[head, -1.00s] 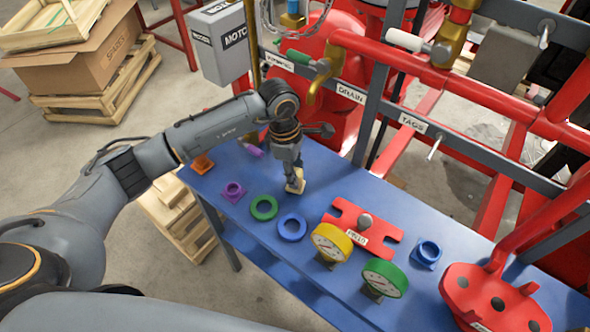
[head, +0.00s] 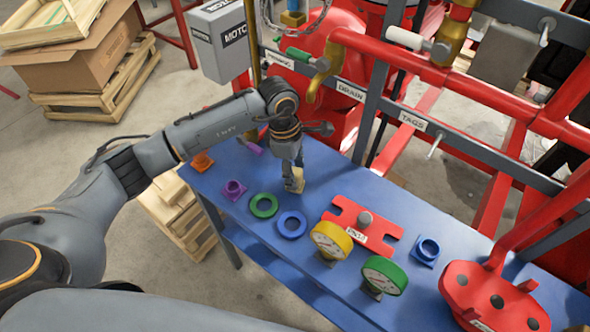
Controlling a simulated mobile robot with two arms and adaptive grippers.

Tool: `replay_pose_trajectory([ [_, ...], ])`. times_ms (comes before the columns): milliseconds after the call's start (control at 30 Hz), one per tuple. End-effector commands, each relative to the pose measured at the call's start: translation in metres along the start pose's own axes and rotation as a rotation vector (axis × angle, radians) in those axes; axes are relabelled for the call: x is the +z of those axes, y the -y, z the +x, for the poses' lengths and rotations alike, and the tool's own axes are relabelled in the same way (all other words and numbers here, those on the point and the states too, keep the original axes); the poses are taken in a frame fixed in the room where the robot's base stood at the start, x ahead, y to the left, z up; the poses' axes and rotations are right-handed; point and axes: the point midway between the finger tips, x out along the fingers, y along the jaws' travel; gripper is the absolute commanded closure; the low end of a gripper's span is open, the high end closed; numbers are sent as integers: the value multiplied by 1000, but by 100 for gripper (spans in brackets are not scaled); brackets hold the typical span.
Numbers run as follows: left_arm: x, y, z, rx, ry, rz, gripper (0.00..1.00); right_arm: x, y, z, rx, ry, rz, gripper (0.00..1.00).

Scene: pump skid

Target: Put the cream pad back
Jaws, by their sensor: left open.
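The cream pad (head: 298,185) is a small pale tan piece on the blue bench (head: 315,192), near its back edge. My left gripper (head: 293,178) points down right over the pad, its fingers open and partly covering it. I cannot tell whether the fingers touch the pad. My right gripper is not in view.
A green ring (head: 264,205), a blue ring (head: 291,224) and a purple flanged piece (head: 233,190) lie in front of the gripper. Red pipework rises behind.

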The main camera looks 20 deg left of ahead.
Motion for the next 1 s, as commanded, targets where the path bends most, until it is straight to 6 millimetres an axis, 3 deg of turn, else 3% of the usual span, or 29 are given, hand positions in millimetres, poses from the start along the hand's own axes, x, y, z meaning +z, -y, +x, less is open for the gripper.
replay_pose_trajectory([
  [500,0,-1,-100,7,1,1,44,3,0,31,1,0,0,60],
  [700,0,-1,-114,4,1,0,44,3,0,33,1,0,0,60],
  [1000,0,0,-116,3,1,0,44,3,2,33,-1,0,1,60],
])
